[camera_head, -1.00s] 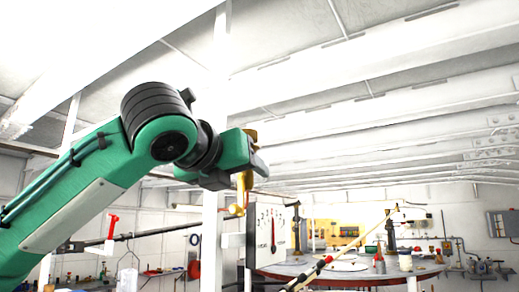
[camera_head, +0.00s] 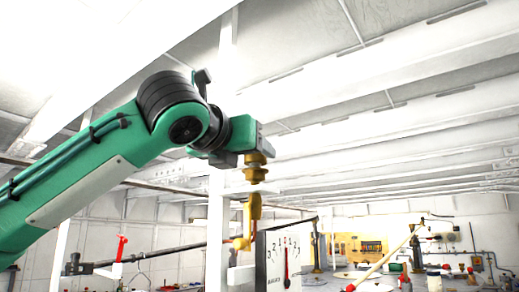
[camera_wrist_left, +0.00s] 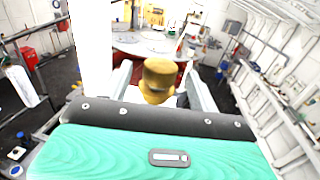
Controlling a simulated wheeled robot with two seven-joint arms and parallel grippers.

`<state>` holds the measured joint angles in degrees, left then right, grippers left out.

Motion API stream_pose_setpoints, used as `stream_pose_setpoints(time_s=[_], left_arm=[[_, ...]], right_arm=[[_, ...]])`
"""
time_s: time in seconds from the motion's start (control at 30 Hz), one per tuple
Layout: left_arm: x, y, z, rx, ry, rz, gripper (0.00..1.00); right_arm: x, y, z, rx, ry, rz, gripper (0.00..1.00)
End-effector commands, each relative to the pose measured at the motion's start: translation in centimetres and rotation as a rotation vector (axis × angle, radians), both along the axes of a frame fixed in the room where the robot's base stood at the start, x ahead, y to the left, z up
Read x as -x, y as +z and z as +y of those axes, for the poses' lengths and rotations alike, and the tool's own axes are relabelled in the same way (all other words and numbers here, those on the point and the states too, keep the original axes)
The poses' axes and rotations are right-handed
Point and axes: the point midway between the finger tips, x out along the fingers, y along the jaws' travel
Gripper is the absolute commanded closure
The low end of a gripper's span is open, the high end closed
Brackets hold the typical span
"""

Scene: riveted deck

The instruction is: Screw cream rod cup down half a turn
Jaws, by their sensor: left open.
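A cream rod (camera_head: 388,259) slants up to the right at the lower right of the head view. A brass flanged piece (camera_head: 255,173), cup-like in shape, hangs at my left gripper (camera_head: 243,157); I cannot tell whether it is the rod's cup. In the left wrist view this brass piece (camera_wrist_left: 158,82) sits between the two spread fingers of my left gripper (camera_wrist_left: 160,88). The gripper is open; whether a finger touches the piece is unclear. A yellow hooked part (camera_head: 251,222) is below the brass piece. My right gripper is not in view.
A white post (camera_head: 216,235) rises just left of the hook. A dark bar (camera_head: 150,253) with a red part (camera_head: 121,247) lies to the left.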

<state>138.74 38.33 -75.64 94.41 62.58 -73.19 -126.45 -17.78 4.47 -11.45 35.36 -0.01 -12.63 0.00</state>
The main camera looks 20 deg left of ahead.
Motion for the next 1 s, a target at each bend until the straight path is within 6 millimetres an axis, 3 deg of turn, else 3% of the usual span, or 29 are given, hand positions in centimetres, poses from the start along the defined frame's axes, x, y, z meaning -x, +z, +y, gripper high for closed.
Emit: stream_pose_setpoints(time_s=[0.1, 0.3, 0.67, 0.9, 1.0], left_arm=[[-2.3, 0.3, -0.3, 0.001, 0.000, 0.002, 0.39], [-4.5, 0.2, -0.7, 0.001, 0.000, 0.001, 0.39], [-5.1, 0.0, -0.8, 0.001, 0.000, 0.000, 0.39], [-5.0, 0.0, -0.8, 0.001, -0.001, 0.000, 0.82], [-5.0, 0.0, -0.8, 0.001, -0.001, 0.000, 0.84]], right_arm=[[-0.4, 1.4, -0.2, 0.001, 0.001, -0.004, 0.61], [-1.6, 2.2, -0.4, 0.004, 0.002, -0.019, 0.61], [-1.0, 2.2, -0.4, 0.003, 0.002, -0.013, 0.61], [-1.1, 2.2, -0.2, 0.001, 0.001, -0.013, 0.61], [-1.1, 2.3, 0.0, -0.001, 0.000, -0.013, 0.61]])
